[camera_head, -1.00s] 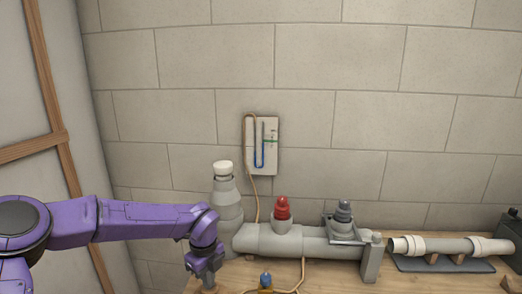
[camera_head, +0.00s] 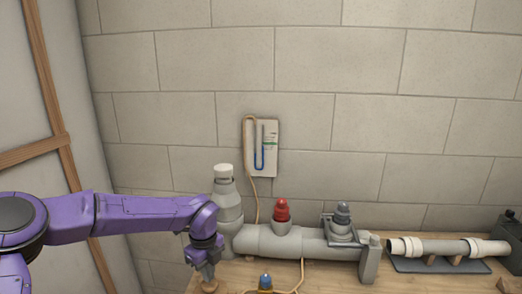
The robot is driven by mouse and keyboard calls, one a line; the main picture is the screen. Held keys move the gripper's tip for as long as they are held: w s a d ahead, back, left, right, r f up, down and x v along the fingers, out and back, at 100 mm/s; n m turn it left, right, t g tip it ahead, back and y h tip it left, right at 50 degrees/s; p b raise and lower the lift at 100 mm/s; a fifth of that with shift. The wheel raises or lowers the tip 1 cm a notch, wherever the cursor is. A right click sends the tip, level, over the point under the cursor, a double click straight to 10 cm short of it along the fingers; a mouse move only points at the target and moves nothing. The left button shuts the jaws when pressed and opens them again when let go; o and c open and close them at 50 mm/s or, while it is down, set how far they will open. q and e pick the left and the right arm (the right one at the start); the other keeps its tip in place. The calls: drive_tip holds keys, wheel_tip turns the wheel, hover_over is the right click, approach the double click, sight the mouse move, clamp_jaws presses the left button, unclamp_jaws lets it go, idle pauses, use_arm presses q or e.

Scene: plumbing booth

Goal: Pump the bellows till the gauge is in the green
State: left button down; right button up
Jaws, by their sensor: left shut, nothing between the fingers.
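The gauge (camera_head: 262,148) is a pale board on the wall with a U-shaped tube, blue liquid in it and a small green mark at its right side. The exact liquid level is too small to read. My left gripper (camera_head: 208,277) points down at the bench's left front, fingers shut and empty. Its tips are at a round tan wooden knob (camera_head: 209,287), possibly the bellows' top; I cannot tell whether they touch. The bellows' body is not clearly seen, being at or below the bottom edge. My right gripper is out of view.
A grey pipe (camera_head: 290,243) with a red cap (camera_head: 282,210) and a grey valve (camera_head: 343,214) lies behind. A blue-topped brass fitting (camera_head: 265,283) and tan hose sit in front. A pale pipe (camera_head: 430,247) rests on supports at right.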

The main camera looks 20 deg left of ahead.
use_arm(q)
drive_tip(key=shift+f+b, duration=1.35)
drive_tip(key=shift+f, duration=0.4)
drive_tip(key=shift+r+p, duration=1.3)
drive_tip(key=shift+r, duration=0.5)
drive_tip(key=shift+f, duration=0.1)
drive_tip(key=shift+f, duration=0.15)
drive_tip(key=shift+f+b, duration=1.6)
drive_tip(key=shift+f, duration=0.1)
drive_tip(key=shift+r+p, duration=1.4)
drive_tip(key=shift+r, duration=0.45)
